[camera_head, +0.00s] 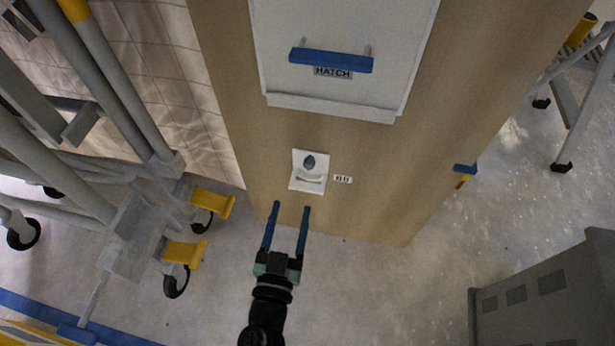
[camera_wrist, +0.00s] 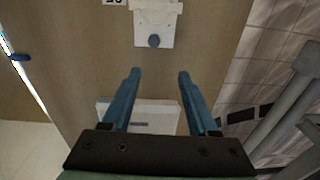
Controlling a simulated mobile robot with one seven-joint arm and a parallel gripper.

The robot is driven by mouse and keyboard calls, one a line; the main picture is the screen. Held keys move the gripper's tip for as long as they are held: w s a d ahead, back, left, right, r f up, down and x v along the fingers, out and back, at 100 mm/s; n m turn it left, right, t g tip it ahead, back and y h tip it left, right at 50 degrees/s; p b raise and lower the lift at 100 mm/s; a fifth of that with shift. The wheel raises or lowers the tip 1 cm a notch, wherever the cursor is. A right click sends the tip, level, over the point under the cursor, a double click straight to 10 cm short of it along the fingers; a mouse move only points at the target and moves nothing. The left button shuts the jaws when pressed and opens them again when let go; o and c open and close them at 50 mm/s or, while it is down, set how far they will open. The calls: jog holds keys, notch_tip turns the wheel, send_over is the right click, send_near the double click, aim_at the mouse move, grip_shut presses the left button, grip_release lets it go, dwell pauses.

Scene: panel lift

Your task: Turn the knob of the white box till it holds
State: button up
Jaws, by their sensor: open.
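The white box (camera_head: 302,182) is fixed low on the tan panel, below the hatch. Its dark blue-grey knob (camera_head: 309,162) shows on its upper part. In the wrist view the white box (camera_wrist: 168,18) is at the top, with the round knob (camera_wrist: 154,41) at its lower edge in that picture. My gripper (camera_head: 291,206) is open and empty, with two long blue fingers. In the head view the fingertips are just below the box, apart from the knob. In the wrist view my gripper (camera_wrist: 158,73) has its fingertips either side of the knob's line, short of it.
A white hatch (camera_head: 280,75) with a blue handle (camera_head: 331,60) is above the box. A small label (camera_head: 342,179) is beside the box. Wheeled grey frames with yellow brake pedals (camera_head: 184,253) stand left. A grey cabinet (camera_head: 545,298) stands lower right. Floor between is clear.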

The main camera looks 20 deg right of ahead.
aim_at(308, 168)
jog(key=shift+g, duration=0.3)
jog(key=b+x, duration=0.1)
jog(key=x, duration=0.2)
jog(key=f+b+x, duration=0.1)
jog(key=b+x, duration=0.1)
jog(key=x, duration=0.2)
jog(key=d+f+b+x, duration=0.1)
jog(key=b+x, duration=0.1)
jog(key=x, duration=0.1)
jog(key=shift+d, duration=0.15)
jog(key=shift+b+x, duration=0.45)
jog(key=shift+x, duration=0.35)
jog(key=shift+r, duration=0.1)
jog(key=shift+c, duration=0.2)
grip_shut()
